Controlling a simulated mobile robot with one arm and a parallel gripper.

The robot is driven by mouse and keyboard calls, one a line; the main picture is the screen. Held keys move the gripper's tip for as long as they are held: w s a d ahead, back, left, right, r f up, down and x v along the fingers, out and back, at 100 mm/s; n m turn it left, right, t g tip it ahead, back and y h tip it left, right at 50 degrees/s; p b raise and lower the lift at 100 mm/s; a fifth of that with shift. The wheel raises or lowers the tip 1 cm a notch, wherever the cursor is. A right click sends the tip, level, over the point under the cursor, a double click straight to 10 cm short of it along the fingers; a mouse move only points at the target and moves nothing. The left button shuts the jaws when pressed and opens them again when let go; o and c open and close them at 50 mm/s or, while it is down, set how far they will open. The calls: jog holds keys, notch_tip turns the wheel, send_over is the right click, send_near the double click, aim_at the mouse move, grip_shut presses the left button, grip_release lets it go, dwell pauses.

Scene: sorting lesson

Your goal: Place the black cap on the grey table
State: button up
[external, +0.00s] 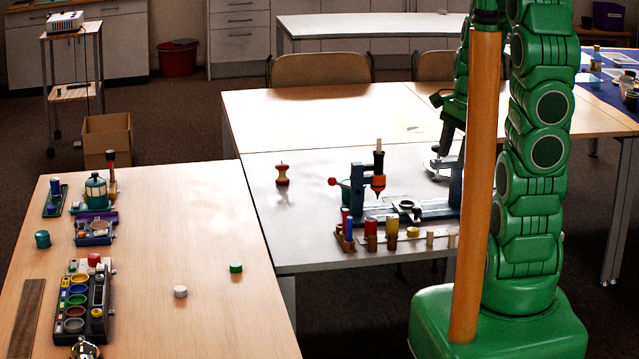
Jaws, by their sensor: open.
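The grey table (315,228) stands in the middle, beside the wooden table on the left. I cannot make out the black cap for certain. My gripper (440,155) is there, small and partly hidden, over the right part of the grey table. It is open, and I see nothing held in it.
A blue press (357,190) and a rack of coloured pegs (350,243) stand on the grey table. A red-and-yellow spool-like piece (282,175) stands at its left. The wooden table (205,240) holds a white piece (180,292) and a green piece (236,268).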

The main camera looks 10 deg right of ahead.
jog(key=s+r+n+g+h, duration=0.1)
jog(key=s+r+n, duration=0.1)
jog(key=s+n, duration=0.4)
jog(key=s+d+r+n+g+h, duration=0.1)
jog(key=s+n, duration=0.5)
jog(key=s, duration=0.6)
jog(key=shift+s+d+r+n, duration=0.25)
jog(key=shift+s+r+n, duration=0.05)
jog(key=shift+r, duration=0.55)
